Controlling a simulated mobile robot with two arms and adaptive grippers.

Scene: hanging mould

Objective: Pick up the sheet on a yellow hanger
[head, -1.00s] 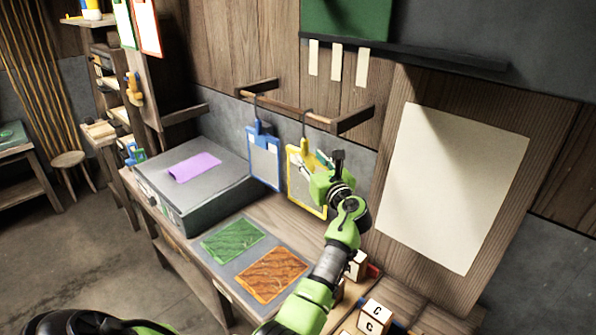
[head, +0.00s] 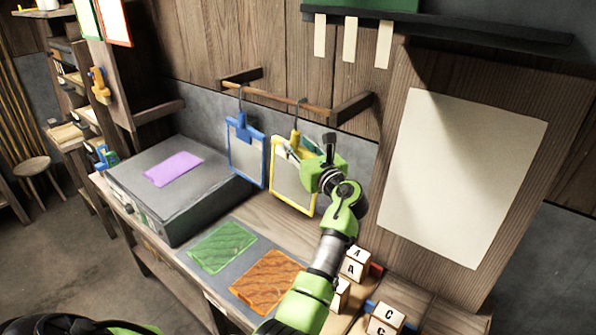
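The yellow hanger (head: 307,208) hangs by a dark hook from the wooden rail (head: 285,103) on the back wall. It frames a grey sheet (head: 287,187). A blue hanger (head: 246,152) with a grey sheet hangs just to the left. My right gripper is not in view.
Below is a wooden bench with a grey box (head: 190,215) bearing a purple sheet (head: 174,169). In front lie a green sheet (head: 222,246) and an orange-brown sheet (head: 268,280). Lettered blocks (head: 386,318) stand at right. A board with pale paper (head: 460,180) stands right of my arm.

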